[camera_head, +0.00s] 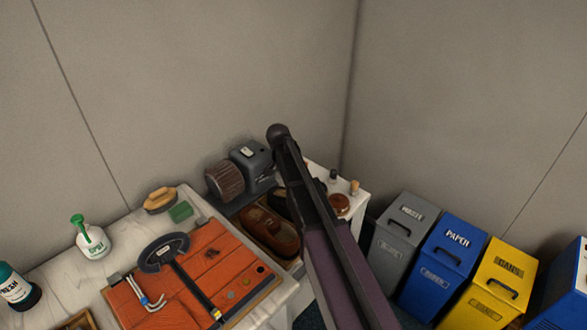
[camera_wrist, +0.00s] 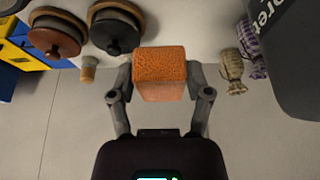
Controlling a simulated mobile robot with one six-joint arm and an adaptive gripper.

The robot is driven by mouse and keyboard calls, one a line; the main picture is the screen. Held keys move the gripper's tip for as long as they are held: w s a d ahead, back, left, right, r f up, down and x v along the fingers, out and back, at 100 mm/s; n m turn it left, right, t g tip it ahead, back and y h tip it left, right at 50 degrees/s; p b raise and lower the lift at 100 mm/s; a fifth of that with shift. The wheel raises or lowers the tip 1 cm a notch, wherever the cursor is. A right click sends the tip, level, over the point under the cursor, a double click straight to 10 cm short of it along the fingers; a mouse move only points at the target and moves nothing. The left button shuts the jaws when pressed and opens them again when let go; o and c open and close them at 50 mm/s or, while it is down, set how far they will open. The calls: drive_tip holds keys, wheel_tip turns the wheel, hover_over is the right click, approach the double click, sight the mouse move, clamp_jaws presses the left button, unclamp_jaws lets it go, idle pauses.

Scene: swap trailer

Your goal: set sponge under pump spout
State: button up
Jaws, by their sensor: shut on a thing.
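An orange, porous sponge (camera_wrist: 160,82) is clamped between the two fingers of my gripper (camera_wrist: 160,75) in the wrist view. In the head view my dark arm hides the gripper and the sponge. A white pump bottle (camera_head: 92,243) with a green pump head and spout (camera_head: 77,220) stands on the pale worktop at the left, well apart from my arm. A green block (camera_head: 180,211) lies to the right of the bottle.
An orange board (camera_head: 205,258) with tools lies in front of the bottle. A brush (camera_head: 160,199), a grey motor (camera_head: 252,165) and a shoe tray are nearby. Lidded pots (camera_wrist: 55,35) and small sacks (camera_wrist: 232,72) flank the sponge. Bins (camera_head: 440,262) stand right.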

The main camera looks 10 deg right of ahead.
drive_tip(key=shift+r, duration=0.1)
wheel_tip(320, 180, up, 23)
drive_tip(key=p, duration=2.3)
drive_tip(key=shift+s+a+f, duration=0.1)
drive_tip(key=shift+f, duration=0.1)
